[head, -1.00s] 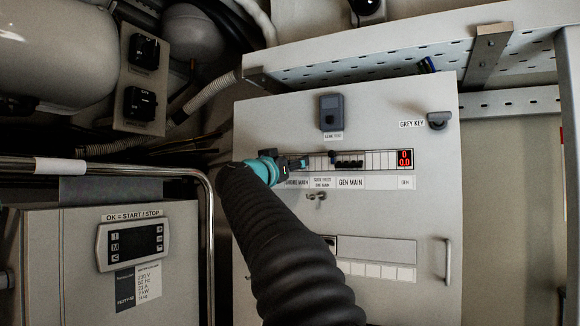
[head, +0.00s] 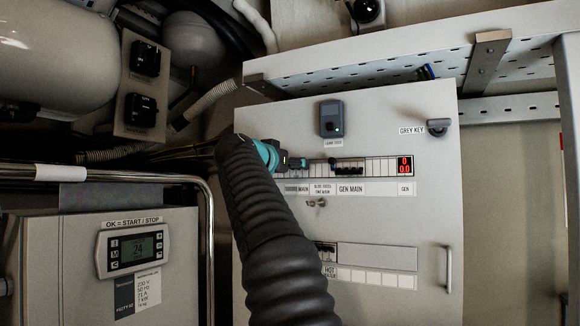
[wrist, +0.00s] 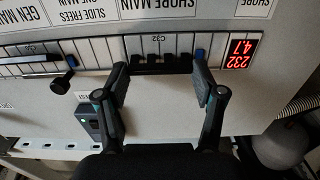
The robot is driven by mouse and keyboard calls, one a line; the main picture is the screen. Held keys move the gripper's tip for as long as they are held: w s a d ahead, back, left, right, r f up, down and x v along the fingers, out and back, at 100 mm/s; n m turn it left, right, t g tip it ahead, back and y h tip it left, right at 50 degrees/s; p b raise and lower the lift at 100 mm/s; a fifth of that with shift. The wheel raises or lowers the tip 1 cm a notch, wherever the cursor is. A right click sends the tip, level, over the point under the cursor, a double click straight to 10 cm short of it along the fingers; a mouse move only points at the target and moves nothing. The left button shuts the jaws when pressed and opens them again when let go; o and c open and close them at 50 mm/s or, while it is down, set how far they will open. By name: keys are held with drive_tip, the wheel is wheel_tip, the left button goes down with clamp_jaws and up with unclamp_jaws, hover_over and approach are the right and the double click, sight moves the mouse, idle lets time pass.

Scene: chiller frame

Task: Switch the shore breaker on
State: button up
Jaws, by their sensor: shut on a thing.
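The shore breaker is a wide black toggle block (wrist: 160,64) marked C32, in the row of the panel (head: 370,230) by the SHORE MAIN label (wrist: 165,8). In the wrist view my gripper (wrist: 160,76) has one finger at each end of this block and is shut on it. In the head view my gripper (head: 292,162) is at the left part of the breaker row, where it and my arm partly hide the shore breaker. A red display (wrist: 240,55) beside it in the wrist view reads 232 and 4.7.
The GEN MAIN breaker (head: 348,166) is to the right, with a dark slide knob (wrist: 60,85) near it. The GEN display (head: 404,165) reads 0 and 0.0. A lamp test box (head: 331,118) and grey key (head: 438,126) are above. A metal rail (head: 120,175) is at left.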

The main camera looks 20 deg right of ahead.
drive_tip(key=o, duration=1.1)
drive_tip(key=shift+o, duration=0.2)
drive_tip(key=v, duration=1.2)
drive_tip(key=shift+f, duration=0.1)
